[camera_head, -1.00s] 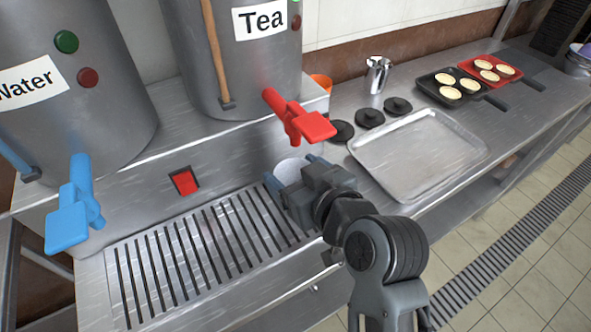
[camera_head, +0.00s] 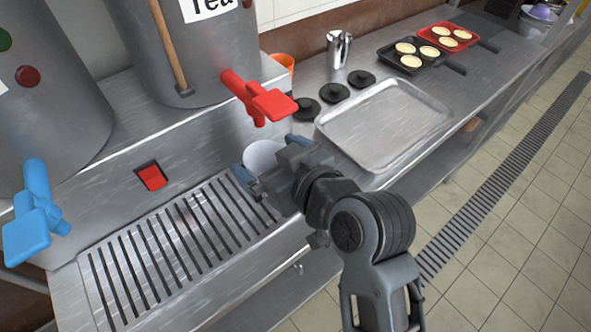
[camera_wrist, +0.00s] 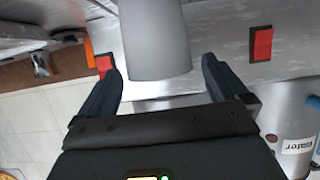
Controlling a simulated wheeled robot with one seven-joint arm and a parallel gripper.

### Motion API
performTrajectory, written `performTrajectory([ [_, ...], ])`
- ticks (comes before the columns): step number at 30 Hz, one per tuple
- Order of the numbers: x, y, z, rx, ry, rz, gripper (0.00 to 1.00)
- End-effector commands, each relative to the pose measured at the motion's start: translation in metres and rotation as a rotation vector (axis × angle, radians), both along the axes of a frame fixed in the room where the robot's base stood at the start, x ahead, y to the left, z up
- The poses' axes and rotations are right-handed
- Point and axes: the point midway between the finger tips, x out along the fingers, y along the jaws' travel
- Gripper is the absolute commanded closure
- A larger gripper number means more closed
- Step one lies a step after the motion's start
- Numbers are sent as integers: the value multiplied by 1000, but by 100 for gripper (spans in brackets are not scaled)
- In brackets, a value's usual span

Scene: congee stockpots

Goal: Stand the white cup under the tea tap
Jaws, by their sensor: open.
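The white cup (camera_head: 262,156) stands on the metal surface below the red tea tap (camera_head: 258,98), by the far right end of the drain grille. My gripper (camera_head: 269,158) is open, with one finger on each side of the cup. In the wrist view the cup (camera_wrist: 153,40) shows between the spread fingertips of my gripper (camera_wrist: 160,66), with a gap beside the fingers. The cup's lower part is partly hidden by my gripper in the head view, so I cannot tell exactly what its base rests on.
The slotted drain grille (camera_head: 170,240) runs to the left, below the blue water tap (camera_head: 33,212). An empty metal tray (camera_head: 385,125), black lids (camera_head: 335,93), a steel jug (camera_head: 339,50) and an orange container (camera_head: 283,62) stand to the right.

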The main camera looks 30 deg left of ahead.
Motion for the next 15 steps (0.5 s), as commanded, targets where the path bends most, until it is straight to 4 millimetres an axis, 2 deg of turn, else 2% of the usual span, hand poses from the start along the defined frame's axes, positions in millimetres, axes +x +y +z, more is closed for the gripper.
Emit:
performTrajectory([
  [9, -23, -57, 24, 0, -1, -3, 0],
  [15, -33, -79, 35, 1, -1, -2, 0],
])
